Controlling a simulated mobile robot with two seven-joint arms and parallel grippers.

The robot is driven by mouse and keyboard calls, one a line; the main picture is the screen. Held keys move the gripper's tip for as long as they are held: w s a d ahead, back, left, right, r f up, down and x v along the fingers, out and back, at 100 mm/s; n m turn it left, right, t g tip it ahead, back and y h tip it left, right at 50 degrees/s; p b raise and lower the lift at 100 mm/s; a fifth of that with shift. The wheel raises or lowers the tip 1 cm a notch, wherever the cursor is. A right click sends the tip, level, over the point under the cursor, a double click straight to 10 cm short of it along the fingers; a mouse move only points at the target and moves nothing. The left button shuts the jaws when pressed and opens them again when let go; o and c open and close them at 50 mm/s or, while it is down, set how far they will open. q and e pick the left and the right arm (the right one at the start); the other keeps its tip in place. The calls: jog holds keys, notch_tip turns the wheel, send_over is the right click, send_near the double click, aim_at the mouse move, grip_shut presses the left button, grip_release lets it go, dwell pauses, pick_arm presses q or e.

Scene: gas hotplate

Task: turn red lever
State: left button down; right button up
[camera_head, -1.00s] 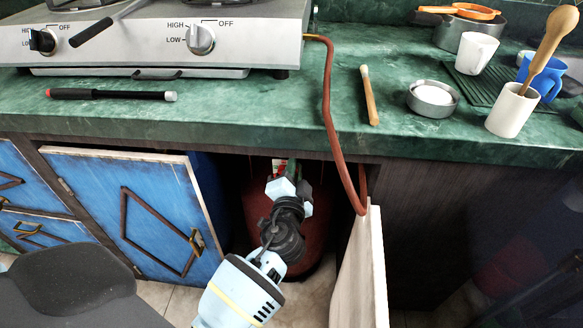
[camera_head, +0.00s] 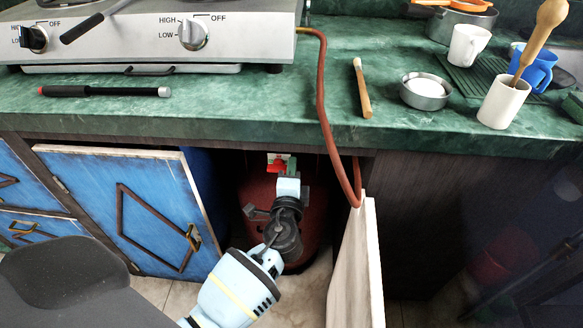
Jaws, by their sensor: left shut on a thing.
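The red lever (camera_head: 277,166) shows in the head view as a small red patch at the top of the dark red gas cylinder (camera_head: 255,193), inside the open cabinet under the counter. A pale plate shows behind the lever. My right gripper is not in view.
The blue cabinet door (camera_head: 110,205) stands left of the opening, and an open white door (camera_head: 358,265) stands close to the right of my arm. An orange-brown hose (camera_head: 322,100) hangs from the hotplate (camera_head: 150,40) into the cabinet. The green counter (camera_head: 270,115) lies above.

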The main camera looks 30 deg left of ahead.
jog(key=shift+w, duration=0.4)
pick_arm(q)
jog(key=c, duration=1.5)
grip_release()
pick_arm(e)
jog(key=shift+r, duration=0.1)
pick_arm(q)
jog(key=shift+s, duration=0.1)
jog(key=shift+s+d, duration=0.2)
jog(key=shift+s, duration=0.1)
jog(key=v, duration=0.7)
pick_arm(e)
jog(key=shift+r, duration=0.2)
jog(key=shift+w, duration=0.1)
